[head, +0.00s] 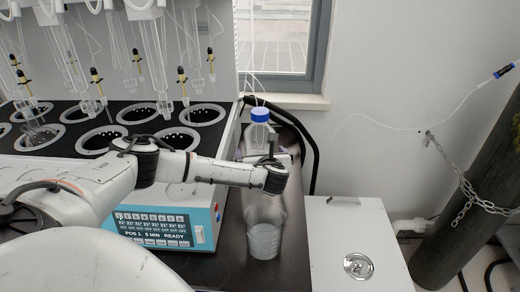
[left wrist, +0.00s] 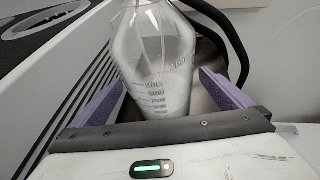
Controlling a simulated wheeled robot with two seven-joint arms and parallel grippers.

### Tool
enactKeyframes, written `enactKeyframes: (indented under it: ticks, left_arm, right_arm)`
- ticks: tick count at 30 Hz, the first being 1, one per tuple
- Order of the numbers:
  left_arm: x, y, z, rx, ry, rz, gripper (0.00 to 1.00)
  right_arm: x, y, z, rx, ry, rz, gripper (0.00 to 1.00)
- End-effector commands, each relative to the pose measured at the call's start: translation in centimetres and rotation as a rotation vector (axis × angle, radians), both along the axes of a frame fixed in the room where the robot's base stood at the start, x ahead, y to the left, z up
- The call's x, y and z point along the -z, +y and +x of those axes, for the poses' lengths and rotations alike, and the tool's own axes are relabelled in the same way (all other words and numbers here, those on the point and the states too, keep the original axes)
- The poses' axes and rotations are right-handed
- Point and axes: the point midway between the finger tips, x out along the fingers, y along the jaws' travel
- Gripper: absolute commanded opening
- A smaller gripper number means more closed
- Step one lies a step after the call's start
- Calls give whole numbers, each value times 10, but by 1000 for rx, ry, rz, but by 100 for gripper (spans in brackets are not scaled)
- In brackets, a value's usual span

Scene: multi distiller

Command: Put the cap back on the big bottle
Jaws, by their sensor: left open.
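The big clear bottle (head: 257,136) stands on the dark bench beside the distiller, a blue cap (head: 260,115) at its top. I cannot tell whether the cap is screwed down. In the left wrist view the graduated bottle (left wrist: 157,60) stands upright, its top out of frame. My left gripper (head: 268,158) reaches in from the left at the bottle. Its two purple fingers (left wrist: 163,88) are open, one on each side of the bottle, with no clear contact visible. The arm hides the bottle's lower part in the head view. My right gripper is not in view.
A clear beaker (head: 264,238) stands on the bench in front of the bottle, below my left wrist. The distiller's control box (head: 160,228) is at the left. A white cabinet (head: 355,235) is at the right. Black hoses run behind the bottle.

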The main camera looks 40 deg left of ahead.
Motion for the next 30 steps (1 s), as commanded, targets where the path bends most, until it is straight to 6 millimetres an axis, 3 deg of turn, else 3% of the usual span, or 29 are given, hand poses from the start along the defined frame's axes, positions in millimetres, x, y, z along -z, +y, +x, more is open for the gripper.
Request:
enactKeyframes:
  ticks: [10,24,26,30]
  left_arm:
    - [1,0,0,1,0,0,99]
    - [1,0,0,1,0,0,21]
    - [-4,2,2,0,-7,4,16]
    - [-4,2,2,0,-7,4,16]
  right_arm:
    - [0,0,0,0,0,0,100]
    - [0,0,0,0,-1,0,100]
    - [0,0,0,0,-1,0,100]
    - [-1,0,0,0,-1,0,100]
